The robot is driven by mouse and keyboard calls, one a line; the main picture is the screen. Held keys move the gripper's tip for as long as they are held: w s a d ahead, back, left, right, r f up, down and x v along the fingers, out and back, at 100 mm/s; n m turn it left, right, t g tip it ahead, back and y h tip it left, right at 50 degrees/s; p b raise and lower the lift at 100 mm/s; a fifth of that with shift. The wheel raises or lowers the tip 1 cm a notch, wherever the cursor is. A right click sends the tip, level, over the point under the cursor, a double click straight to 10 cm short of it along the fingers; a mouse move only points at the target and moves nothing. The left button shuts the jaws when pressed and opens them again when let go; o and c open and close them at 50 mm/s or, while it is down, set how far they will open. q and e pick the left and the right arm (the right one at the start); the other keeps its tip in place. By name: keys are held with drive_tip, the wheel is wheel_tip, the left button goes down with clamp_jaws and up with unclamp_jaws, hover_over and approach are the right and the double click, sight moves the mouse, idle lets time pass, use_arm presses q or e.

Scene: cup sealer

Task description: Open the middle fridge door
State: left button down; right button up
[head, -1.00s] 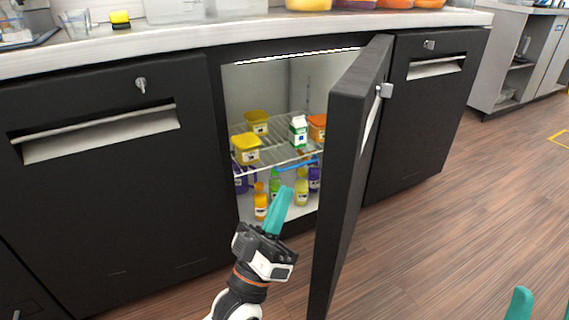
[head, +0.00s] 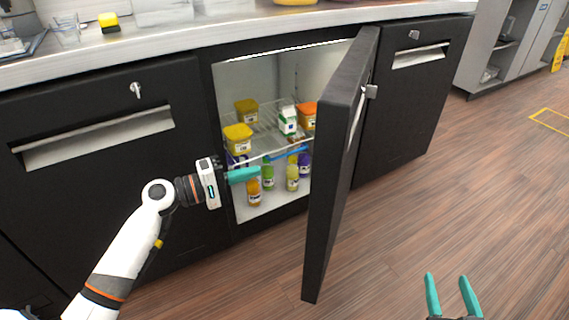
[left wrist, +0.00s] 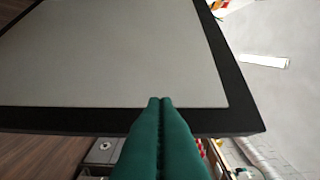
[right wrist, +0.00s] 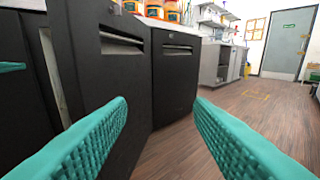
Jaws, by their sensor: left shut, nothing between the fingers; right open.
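The middle fridge door (head: 335,190) is swung out and stands well open, hinged on its right side. Behind it the lit fridge interior (head: 250,80) shows, with a wire shelf. My left gripper (head: 258,174) is shut and empty, pointing right in front of the opening, on the inner side of the door. The left wrist view shows the closed fingers (left wrist: 160,102) before the door's pale inner panel (left wrist: 120,50); I cannot tell whether they touch it. My right gripper (head: 453,276) is open and empty, low at the right, on the outer side of the door.
Yellow tubs (head: 238,137), a milk carton (head: 288,120) and several bottles stand inside the fridge. The left fridge door (head: 100,190) and right fridge door (head: 415,110) are closed. The wooden floor (head: 480,190) at the right is clear.

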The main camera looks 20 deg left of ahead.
use_arm(q)
drive_tip(key=s+d+x, duration=0.2)
drive_tip(key=x, duration=1)
drive_tip(key=shift+w+d+b, duration=0.2)
drive_tip(key=shift+w+b, duration=0.05)
drive_tip(key=shift+b, duration=0.05)
use_arm(e)
drive_tip(key=shift+w+a+r+t+y, duration=0.15)
drive_tip(key=shift+r+t, duration=0.2)
drive_tip(key=shift+r, duration=0.25)
drive_tip(key=shift+s+a+r+t+y, duration=0.15)
drive_tip(key=shift+r+t, duration=0.2)
drive_tip(key=shift+r, duration=0.2)
drive_tip(key=shift+w+d, duration=0.1)
